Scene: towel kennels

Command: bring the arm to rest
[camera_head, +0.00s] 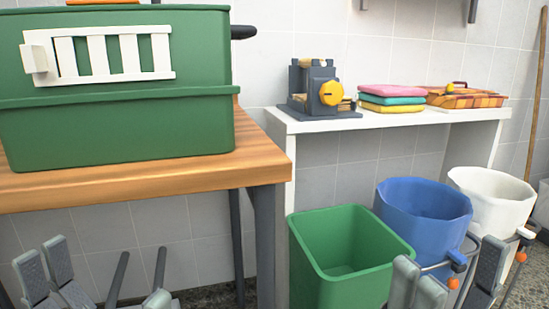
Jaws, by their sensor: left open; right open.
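My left gripper (100,282) is at the bottom left, in front of and below the wooden table's edge. Its grey fingers are spread apart, with nothing seen between them, and its lower part is cut off by the picture's edge. My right gripper (446,277) is at the bottom right, in front of the blue bin (408,213) and beside the green bin (325,241). Its fingers are apart, and I see nothing held. Both grippers appear clear of the table and shelf.
A green kennel (180,120) with a white barred door (110,54) stands on the wooden table (150,178). A white shelf (285,121) carries a grey device (318,88), folded towels (390,98) and a wooden tray (465,100). A white bin (492,198) stands at right.

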